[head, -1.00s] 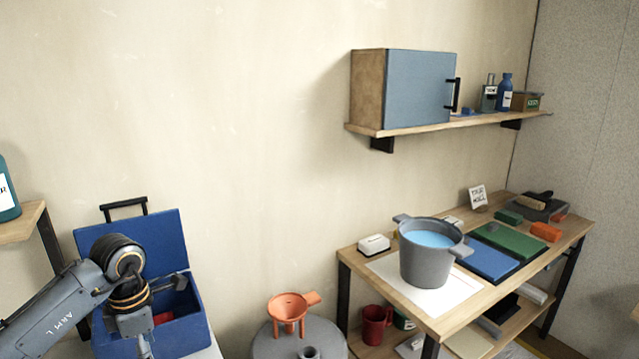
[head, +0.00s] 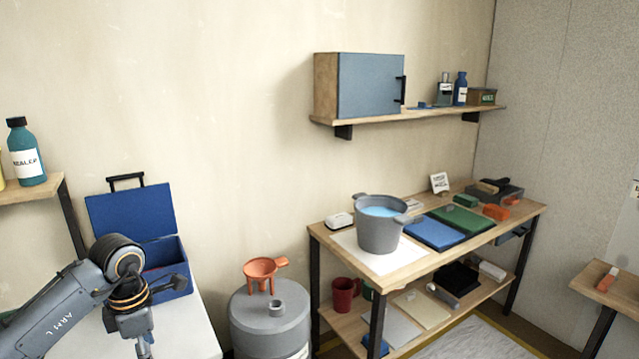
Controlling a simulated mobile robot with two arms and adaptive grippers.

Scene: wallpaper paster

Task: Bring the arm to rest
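My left arm comes in at the lower left of the head view, bent at the elbow, with its forearm pointing down. Its gripper is cut off below the bottom edge, so its fingers do not show. The arm is in front of an open blue toolbox (head: 130,212) on a white-topped surface (head: 190,335). My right arm and gripper are not in view.
A wooden workbench (head: 425,262) holds a grey pot (head: 379,232) of blue liquid, with blue and green pads beside it. A wall shelf (head: 420,115) holds a cabinet (head: 370,85). A sealer bottle (head: 27,155) stands at left.

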